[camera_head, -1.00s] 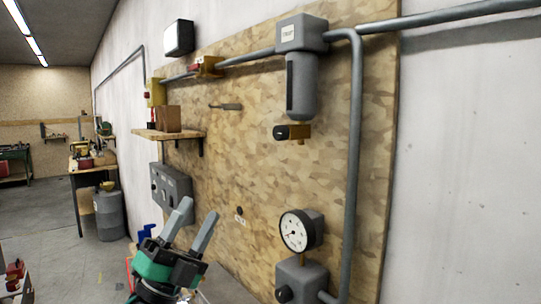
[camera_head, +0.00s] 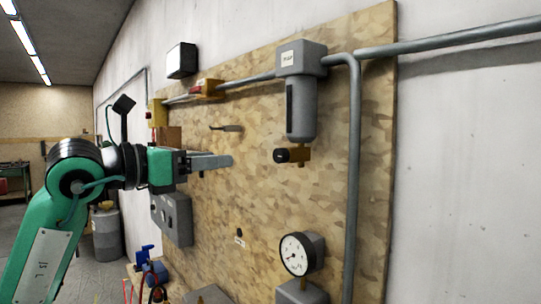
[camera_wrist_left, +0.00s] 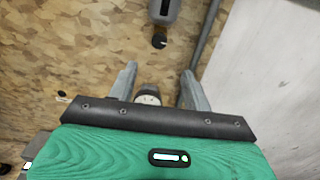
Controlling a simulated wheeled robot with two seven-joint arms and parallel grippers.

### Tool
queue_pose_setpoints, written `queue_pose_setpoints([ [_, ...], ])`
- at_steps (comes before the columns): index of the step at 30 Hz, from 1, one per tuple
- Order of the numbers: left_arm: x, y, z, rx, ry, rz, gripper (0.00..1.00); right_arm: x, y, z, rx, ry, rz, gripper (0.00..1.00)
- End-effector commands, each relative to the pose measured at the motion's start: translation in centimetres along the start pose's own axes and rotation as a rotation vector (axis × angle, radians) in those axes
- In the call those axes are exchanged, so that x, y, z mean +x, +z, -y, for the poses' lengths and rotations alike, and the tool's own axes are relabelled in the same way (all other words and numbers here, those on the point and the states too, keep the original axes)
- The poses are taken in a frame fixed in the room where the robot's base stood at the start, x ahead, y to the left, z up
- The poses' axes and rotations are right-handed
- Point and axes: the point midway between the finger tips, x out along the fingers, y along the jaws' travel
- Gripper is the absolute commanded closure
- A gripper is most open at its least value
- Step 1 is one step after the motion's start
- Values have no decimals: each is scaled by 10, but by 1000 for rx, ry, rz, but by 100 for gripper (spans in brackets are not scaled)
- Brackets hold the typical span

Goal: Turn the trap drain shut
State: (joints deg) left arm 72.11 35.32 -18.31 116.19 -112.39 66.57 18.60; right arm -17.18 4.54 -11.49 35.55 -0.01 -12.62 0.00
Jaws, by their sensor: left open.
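The trap (camera_head: 301,95) is a grey canister with a labelled square head, hung from the pipe on the wooden board. Its drain (camera_head: 290,155), a dark round knob on a small brass fitting, sits just under the canister. My left gripper (camera_head: 222,161) is open and empty, pointing right toward the drain, with a gap between fingertips and knob. In the left wrist view the drain knob (camera_wrist_left: 159,41) shows beyond the open fingers (camera_wrist_left: 159,70), below the trap (camera_wrist_left: 163,10). The right gripper is out of view.
A pressure gauge (camera_head: 300,253) sits on the board below the drain. A vertical pipe (camera_head: 353,180) runs just right of the trap. A grey box (camera_head: 172,217) and a small hook-like handle (camera_head: 227,128) are on the board near my left arm.

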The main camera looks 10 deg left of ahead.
Motion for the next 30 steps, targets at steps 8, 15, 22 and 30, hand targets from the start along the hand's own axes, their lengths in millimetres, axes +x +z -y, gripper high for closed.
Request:
queue_pose_setpoints([
  [8, 37, 5, 0, -1, 0, -5, 50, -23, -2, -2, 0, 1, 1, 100],
  [15, 89, 5, 0, -1, 0, -4, 50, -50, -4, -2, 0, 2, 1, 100],
  [22, 124, 3, 0, -1, 0, -3, 50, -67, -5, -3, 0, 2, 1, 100],
  [30, 137, 0, 0, 1, 1, -3, 50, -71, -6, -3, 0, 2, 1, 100],
])
